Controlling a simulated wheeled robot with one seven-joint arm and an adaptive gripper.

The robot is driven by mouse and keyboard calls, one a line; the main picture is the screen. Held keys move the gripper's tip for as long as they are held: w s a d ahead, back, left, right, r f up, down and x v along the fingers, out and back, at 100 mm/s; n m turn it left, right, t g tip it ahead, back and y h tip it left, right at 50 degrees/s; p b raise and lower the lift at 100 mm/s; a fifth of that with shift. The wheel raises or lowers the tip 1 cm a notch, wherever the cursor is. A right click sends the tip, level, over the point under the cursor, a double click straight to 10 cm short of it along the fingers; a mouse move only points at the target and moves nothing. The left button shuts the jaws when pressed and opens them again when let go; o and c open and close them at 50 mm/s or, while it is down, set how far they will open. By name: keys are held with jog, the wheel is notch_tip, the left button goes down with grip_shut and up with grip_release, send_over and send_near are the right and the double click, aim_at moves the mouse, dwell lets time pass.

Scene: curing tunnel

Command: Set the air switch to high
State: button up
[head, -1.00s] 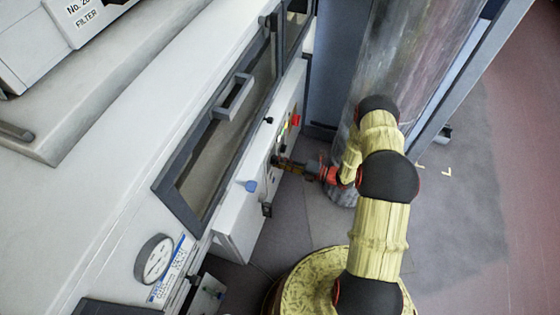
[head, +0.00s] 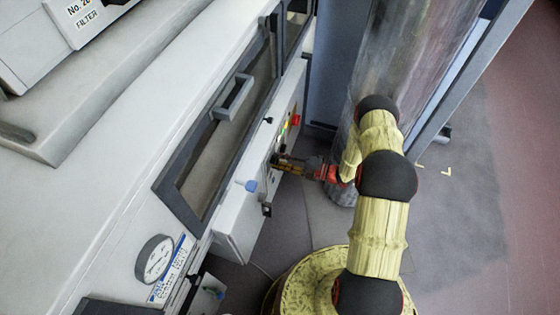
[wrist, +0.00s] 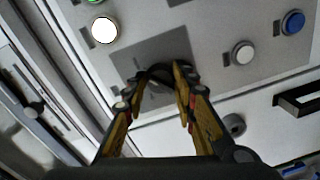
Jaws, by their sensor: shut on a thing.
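My gripper (wrist: 158,84) is shut on a dark rotary switch (wrist: 160,70) on the pale control panel (wrist: 205,92). The fingertips lie on either side of the switch, and its lower part is hidden between them. The switch casts or sits within a dark grey patch. I cannot read any position marks around it, so its setting is unclear. In the head view my gripper (head: 281,161) reaches left to the front panel of the white machine, and the switch itself is too small to make out.
The panel bears a lit white button (wrist: 104,31), another white button (wrist: 243,53) and a blue button (wrist: 292,21). A black handle (wrist: 300,99) and a grey knob (wrist: 234,124) are nearby. A window door (head: 226,125) is left of the gripper. A large grey cylinder (head: 405,60) stands behind the arm.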

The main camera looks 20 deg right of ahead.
jog(key=o, duration=1.2)
jog(key=shift+c, duration=0.2)
jog(key=v, duration=1.2)
